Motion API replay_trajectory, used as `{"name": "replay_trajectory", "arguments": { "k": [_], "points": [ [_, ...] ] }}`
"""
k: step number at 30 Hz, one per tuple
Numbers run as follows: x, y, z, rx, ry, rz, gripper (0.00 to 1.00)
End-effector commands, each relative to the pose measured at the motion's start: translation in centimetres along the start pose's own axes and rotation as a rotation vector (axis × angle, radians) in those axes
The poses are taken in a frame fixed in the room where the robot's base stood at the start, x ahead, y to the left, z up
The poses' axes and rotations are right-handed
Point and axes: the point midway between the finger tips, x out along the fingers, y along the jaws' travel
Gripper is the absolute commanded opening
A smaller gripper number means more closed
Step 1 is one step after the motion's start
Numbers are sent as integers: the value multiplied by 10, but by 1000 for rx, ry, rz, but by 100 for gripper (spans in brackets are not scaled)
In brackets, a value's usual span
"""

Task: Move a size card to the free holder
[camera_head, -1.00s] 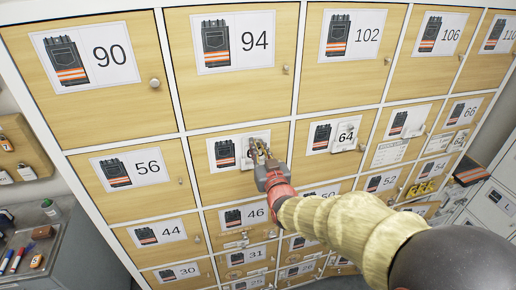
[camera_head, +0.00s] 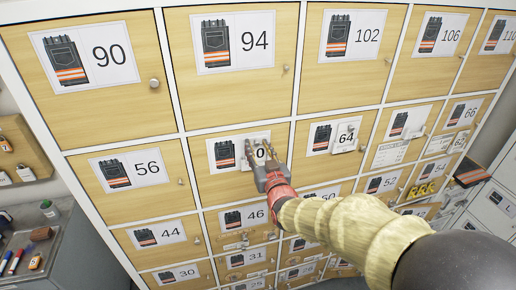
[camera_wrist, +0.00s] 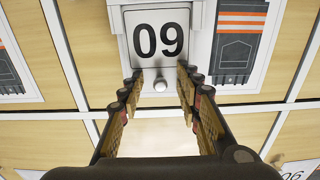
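A white size card reading 60 (camera_wrist: 160,35) shows upside down in the wrist view, in a pale holder on a wooden door beside a trousers picture. A small round silver knob (camera_wrist: 160,86) sits at the card's near edge. My gripper (camera_wrist: 160,78) is open, its two fingers on either side of the knob with gaps between. In the head view the card (camera_head: 261,152) is partly hidden by my gripper (camera_head: 260,160). Another card, 64 (camera_head: 346,135), sits in a holder to the right. A holder (camera_head: 416,131) further right shows no number that I can read.
Numbered locker doors fill the view, with knobs such as the one on the 94 door (camera_head: 286,69) standing out. A printed sheet (camera_head: 390,153) hangs below the unnumbered holder. A grey cabinet (camera_head: 85,250) with small items stands at the lower left.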

Motion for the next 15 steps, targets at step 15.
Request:
{"name": "replay_trajectory", "arguments": {
  "k": [15],
  "points": [
    [-44,0,-1,0,0,0,34]
  ]
}}
